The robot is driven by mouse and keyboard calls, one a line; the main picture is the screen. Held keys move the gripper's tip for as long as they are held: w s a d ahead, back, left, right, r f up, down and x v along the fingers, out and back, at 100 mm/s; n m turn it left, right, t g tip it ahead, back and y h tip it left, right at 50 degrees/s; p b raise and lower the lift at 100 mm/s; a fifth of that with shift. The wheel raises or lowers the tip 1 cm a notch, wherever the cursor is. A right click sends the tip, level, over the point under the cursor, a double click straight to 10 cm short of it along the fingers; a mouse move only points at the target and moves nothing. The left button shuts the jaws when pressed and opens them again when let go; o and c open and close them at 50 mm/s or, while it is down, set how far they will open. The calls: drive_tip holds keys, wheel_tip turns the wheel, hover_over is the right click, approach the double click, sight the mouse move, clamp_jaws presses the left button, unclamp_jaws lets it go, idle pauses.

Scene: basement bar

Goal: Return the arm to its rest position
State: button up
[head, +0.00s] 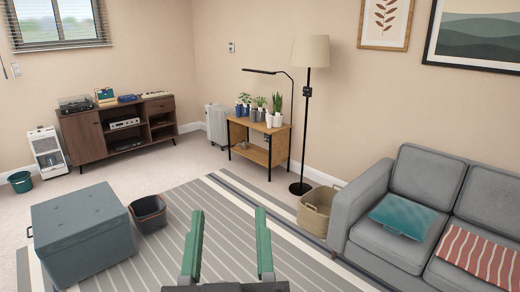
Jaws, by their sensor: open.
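My gripper (229,225) shows at the bottom middle of the head view. Its two green fingers stand well apart, with only the striped rug visible between them. It is open and holds nothing. The fingers point away from me into the room, and no object touches them. The rest of my arm is mostly out of view below the picture's bottom edge.
A grey storage box (82,232) and a dark bin (149,213) stand to the left on the striped rug (190,212). A woven basket (316,211) and a grey sofa (366,200) are to the right. A plant table (251,152) and floor lamp (306,130) stand behind.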

drive_tip(key=s+d+r+m+t+h, duration=0.2)
drive_tip(key=s+d+r, duration=0.2)
drive_tip(key=s+r, duration=0.2)
wheel_tip(320, 180, up, 37)
drive_tip(key=p, duration=3.6)
drive_tip(key=shift+a+n+y+p, duration=0.2)
drive_tip(key=shift+n+y+p, duration=0.1)
drive_tip(key=shift+y+p, duration=0.1)
drive_tip(key=shift+f, duration=0.15)
